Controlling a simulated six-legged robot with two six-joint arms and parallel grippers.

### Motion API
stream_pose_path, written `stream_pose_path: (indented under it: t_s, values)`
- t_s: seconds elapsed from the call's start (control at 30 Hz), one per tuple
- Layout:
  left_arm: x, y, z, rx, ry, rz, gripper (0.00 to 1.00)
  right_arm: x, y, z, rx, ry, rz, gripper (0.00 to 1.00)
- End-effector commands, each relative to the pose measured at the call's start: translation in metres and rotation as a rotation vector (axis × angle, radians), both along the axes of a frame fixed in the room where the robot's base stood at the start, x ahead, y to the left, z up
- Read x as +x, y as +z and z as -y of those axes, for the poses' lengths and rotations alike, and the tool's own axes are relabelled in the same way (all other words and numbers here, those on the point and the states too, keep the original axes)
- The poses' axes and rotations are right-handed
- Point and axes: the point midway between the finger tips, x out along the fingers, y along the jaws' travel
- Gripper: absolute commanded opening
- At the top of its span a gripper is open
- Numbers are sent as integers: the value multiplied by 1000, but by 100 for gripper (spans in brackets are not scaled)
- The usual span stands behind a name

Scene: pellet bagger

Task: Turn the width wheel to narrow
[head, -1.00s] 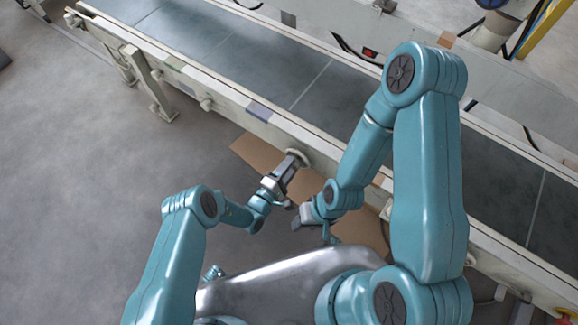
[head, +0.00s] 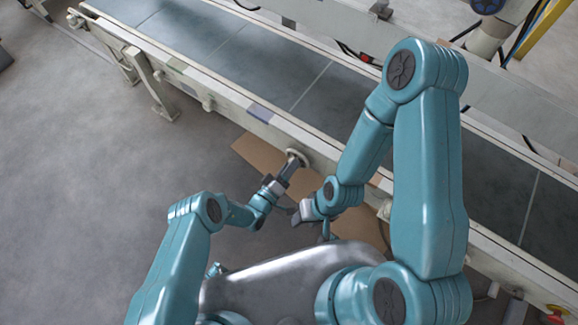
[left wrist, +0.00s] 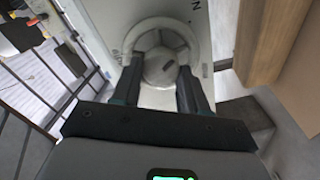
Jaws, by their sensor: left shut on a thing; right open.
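The width wheel (head: 297,157) is a small pale handwheel on the near side rail of the conveyor. In the left wrist view the wheel (left wrist: 161,34) shows as a light ring with a round hub, straight ahead. My left gripper (head: 287,168) reaches it from the near side. In the left wrist view my left gripper's dark fingers (left wrist: 160,92) stand on both sides of the hub and are shut on the wheel. My right gripper (head: 298,218) is open and empty, below and right of the left one, apart from the wheel.
The conveyor belt (head: 250,55) runs from upper left to lower right behind the wheel. A brown cardboard piece (head: 257,152) lies below the rail. A red button (head: 556,317) is at the lower right edge. The grey floor (head: 80,180) at left is clear.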

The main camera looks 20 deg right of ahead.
Motion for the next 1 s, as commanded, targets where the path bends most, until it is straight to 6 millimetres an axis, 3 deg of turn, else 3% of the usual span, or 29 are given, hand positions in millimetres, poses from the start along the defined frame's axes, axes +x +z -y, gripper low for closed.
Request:
stream_pose_path:
  t_s: [0.63,0.67,0.73,1.0]
  values:
    - [-1,-1,0,32,-1,38,13,0,2,0,0,0,0,43]
    - [-1,-1,0,32,-1,38,47,0,2,0,0,0,0,43]
    - [-1,-1,0,32,-1,37,68,0,2,0,0,0,0,43]
    - [-1,0,0,31,-1,38,68,0,2,0,0,0,0,43]
